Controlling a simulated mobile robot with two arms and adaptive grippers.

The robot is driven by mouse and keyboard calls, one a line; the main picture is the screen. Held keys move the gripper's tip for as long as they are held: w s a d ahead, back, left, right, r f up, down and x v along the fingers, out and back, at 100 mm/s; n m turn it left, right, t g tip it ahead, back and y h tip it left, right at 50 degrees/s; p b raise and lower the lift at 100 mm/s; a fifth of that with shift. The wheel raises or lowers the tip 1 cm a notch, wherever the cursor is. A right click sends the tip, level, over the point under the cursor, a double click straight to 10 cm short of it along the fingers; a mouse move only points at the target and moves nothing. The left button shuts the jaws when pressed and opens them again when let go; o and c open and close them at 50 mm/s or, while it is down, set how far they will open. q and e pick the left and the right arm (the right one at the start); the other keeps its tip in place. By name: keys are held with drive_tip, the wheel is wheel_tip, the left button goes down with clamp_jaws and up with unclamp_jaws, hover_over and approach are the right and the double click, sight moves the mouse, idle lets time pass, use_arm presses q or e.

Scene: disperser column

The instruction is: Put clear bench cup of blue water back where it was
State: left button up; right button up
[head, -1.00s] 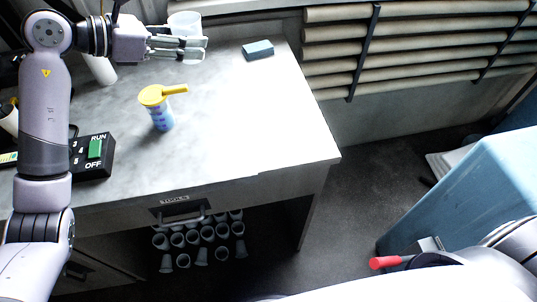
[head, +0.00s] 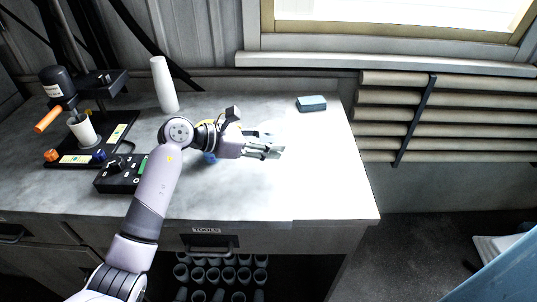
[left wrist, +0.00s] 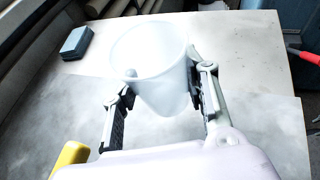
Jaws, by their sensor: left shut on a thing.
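My left gripper (head: 272,148) is over the right half of the bench. In the left wrist view its fingers (left wrist: 160,105) are closed around a translucent whitish cup (left wrist: 150,50). I see its wide rim; no blue shows in it. In the head view the cup is mostly hidden by the gripper. A container with blue liquid (head: 210,157) and a yellow top stands on the bench, largely behind my left arm. A yellow part (left wrist: 70,158) shows at the lower left of the left wrist view. My right gripper is out of view.
A blue-grey block (head: 312,103) lies at the back right. A white cylinder (head: 164,84) stands at the back. A black switch box (head: 116,176) and a dark tray with a cup (head: 83,131) are at left. The bench's right front is clear.

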use_arm(q)
wheel_tip(320, 180, down, 4)
drive_tip(key=shift+f, duration=0.35)
drive_tip(key=shift+f, duration=0.15)
drive_tip(key=o, duration=1.2)
